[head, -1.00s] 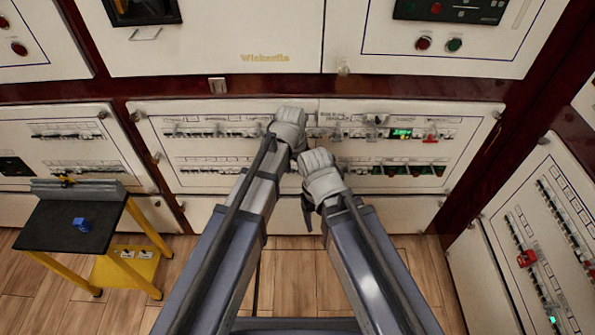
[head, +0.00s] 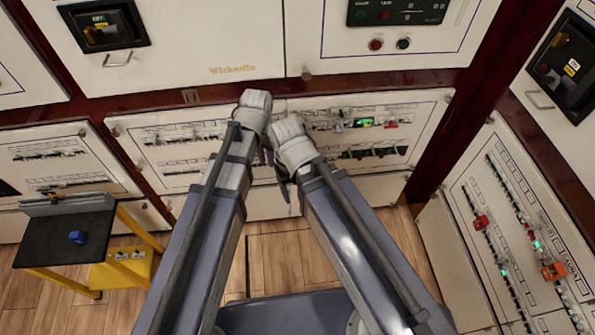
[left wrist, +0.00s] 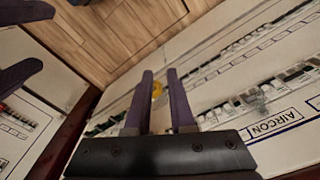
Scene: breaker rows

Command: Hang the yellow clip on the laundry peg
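My left gripper (left wrist: 160,78) points its two dark fingers down past the breaker panel in the left wrist view. A small yellow piece, which looks like the yellow clip (left wrist: 157,90), sits between the fingers near their tips, with the fingers close around it. In the head view, my left gripper (head: 263,157) is mostly hidden behind its wrist, and the clip does not show. My right gripper (head: 286,186) is just to its right, fingers down. Two separated dark fingers at the left edge of the left wrist view look like its fingers, apart and empty. I cannot make out the laundry peg.
A breaker panel (head: 400,112) stands close in front of both hands. Another panel (head: 480,170) with red and orange pieces is at the right. A dark bench (head: 50,245) with a blue block (head: 77,237) and a yellow step (head: 125,272) are at the left. Wooden floor is clear between.

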